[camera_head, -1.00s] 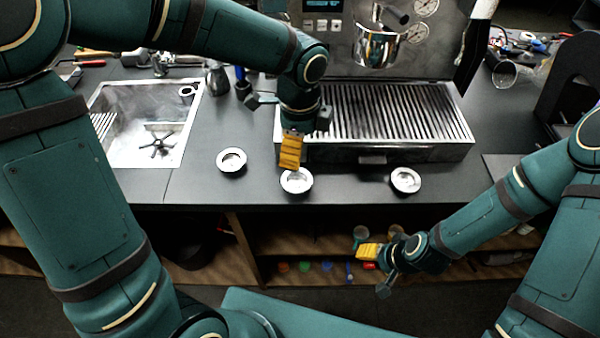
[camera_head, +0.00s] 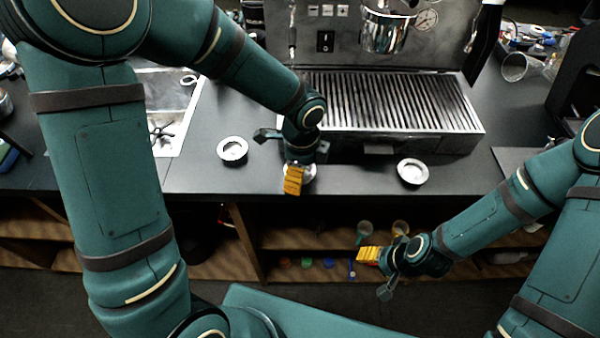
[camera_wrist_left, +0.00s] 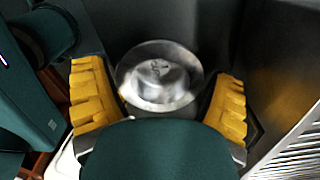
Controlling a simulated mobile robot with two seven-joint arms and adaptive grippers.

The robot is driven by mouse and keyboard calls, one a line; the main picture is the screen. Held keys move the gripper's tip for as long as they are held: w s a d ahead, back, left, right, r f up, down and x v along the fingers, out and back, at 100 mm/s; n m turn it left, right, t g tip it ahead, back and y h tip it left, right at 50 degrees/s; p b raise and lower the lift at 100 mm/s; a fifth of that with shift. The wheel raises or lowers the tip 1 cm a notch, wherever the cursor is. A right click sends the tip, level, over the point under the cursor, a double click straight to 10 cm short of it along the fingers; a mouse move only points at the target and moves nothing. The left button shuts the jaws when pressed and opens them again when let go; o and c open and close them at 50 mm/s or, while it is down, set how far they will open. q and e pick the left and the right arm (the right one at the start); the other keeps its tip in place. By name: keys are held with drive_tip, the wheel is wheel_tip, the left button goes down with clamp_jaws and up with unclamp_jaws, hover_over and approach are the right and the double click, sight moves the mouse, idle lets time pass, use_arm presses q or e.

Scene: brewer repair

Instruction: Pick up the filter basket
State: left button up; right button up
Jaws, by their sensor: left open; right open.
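Three round metal filter baskets sit along the counter's front: a left one (camera_head: 232,150), a right one (camera_head: 412,172) and a middle one (camera_head: 311,173) mostly hidden behind my left gripper (camera_head: 293,181). In the left wrist view the middle basket (camera_wrist_left: 160,75) lies between the two yellow finger pads of my left gripper (camera_wrist_left: 160,90). The gripper is open, with a small gap showing beside the basket; I cannot tell its exact height. My right gripper (camera_head: 374,273) is open and empty, in front of the counter near the shelf.
The espresso machine with its slatted drip tray (camera_head: 395,102) stands just behind the baskets. A sink (camera_head: 175,105) is at the left, partly hidden by my left arm. Cups and small coloured items stand on the shelf (camera_head: 290,240) below. The counter between the baskets is clear.

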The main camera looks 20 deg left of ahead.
use_arm(q)
drive_tip(key=c, duration=0.8)
drive_tip(key=shift+r, duration=0.1)
